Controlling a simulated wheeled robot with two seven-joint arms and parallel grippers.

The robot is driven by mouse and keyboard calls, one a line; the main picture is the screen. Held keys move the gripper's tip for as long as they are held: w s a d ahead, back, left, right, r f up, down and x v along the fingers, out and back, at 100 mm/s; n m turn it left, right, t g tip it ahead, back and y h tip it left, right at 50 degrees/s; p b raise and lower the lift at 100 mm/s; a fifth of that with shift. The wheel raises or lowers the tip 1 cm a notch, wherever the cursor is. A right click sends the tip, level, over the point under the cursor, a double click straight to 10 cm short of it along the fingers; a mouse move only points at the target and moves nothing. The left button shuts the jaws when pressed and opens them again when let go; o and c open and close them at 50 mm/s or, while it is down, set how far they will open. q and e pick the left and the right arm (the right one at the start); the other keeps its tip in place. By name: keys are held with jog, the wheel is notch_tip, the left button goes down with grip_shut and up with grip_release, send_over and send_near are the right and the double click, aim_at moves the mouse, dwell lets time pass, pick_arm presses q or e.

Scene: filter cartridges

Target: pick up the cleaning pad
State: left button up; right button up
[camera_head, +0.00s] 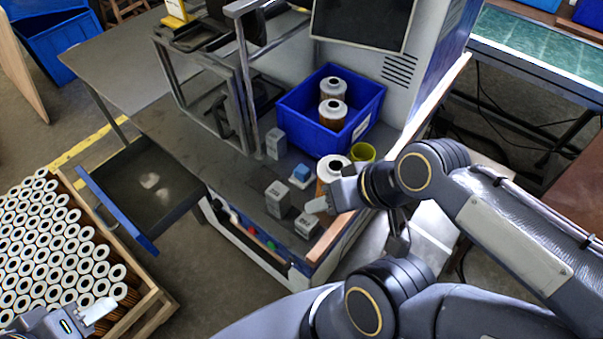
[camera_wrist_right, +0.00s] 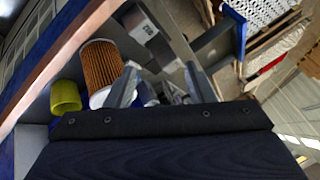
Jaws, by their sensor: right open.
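The cleaning pad (camera_head: 301,173) appears to be the small blue-and-white block on the dark worktop, among grey boxes and left of an orange-brown filter cartridge. My right gripper (camera_head: 318,203) is just in front of it, above the worktop edge, apart from the pad. In the right wrist view my right gripper's two fingers (camera_wrist_right: 163,88) stand apart with nothing clearly held. The pad is not clearly made out there, partly hidden by a finger. My left gripper (camera_head: 95,315) is at the lower left, over the crate of filters; its jaw opening does not show clearly.
A blue bin (camera_head: 357,108) with two filters stands behind. A yellow-green cup (camera_head: 363,152) and a filter cartridge (camera_wrist_right: 101,66) stand close beside my right gripper. Grey boxes (camera_head: 278,198) crowd the worktop's front. An open drawer (camera_head: 150,190) juts out left of the worktop.

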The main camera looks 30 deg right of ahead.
jog(key=shift+o, duration=0.4)
jog(key=shift+r, duration=0.2)
jog(key=n+g+h+p, duration=0.2)
jog(key=n+g+h, duration=0.2)
jog(key=n+g, duration=0.2)
send_over(299, 166)
jog(key=f, duration=0.5)
jog(key=shift+s+f, duration=0.1)
jog(key=shift+s, duration=0.1)
notch_tip(299, 166, down, 8)
jog(key=shift+w, duration=0.15)
jog(key=c, duration=1.1)
notch_tip(299, 166, up, 10)
jog(key=shift+r, duration=0.1)
jog(key=shift+c, duration=0.2)
